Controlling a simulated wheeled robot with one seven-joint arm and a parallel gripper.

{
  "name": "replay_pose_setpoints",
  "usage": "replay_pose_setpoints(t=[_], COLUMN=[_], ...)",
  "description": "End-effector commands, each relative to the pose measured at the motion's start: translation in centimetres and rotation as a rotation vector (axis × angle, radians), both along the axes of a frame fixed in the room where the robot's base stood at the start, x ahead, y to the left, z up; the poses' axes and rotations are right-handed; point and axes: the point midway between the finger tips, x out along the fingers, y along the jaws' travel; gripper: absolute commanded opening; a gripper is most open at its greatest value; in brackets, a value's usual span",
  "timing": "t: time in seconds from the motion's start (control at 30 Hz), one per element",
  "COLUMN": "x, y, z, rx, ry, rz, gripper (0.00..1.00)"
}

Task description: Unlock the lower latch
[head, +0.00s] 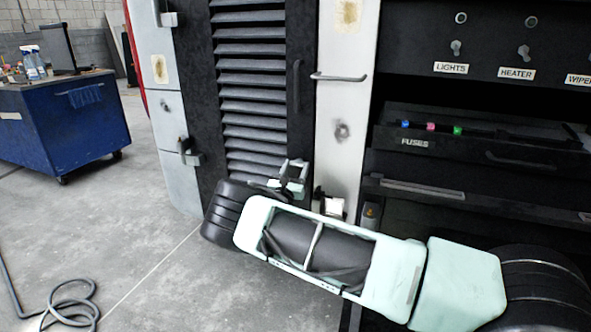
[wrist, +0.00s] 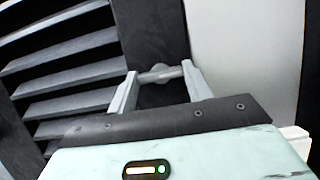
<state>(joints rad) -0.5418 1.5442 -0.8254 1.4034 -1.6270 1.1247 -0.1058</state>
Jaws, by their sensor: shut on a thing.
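The lower latch (wrist: 160,74) shows in the wrist view as a small grey bar with a rounded middle, between my fingertips and in front of a dark panel. My gripper (wrist: 159,76) is shut on it, one pale finger at each end of the bar. In the head view my gripper (head: 292,170) is at the lower right edge of the black louvred door (head: 250,85), beside the pale post. The latch is too small and too covered by the fingers there to tell its turn.
A black vertical handle (head: 297,95) is on the door above my gripper. A grey bar handle (head: 338,77) crosses the pale post (head: 342,105). The fuse drawer (head: 418,143) is at right. A blue cart (head: 75,125) and a coiled hose (head: 72,302) are at left; the floor between is clear.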

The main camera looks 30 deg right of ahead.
Motion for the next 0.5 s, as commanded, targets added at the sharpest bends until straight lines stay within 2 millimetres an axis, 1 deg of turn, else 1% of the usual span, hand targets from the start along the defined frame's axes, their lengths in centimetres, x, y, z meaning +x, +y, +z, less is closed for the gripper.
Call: replay_pose_setpoints(t=[0.27, 0.5], x=[0.04, 0.14], y=[0.04, 0.13], z=[-0.09, -0.16], rx=[0.033, 0.128], ry=[-0.044, -0.167], rz=[0.0, 0.001], gripper=[0.27, 0.27])
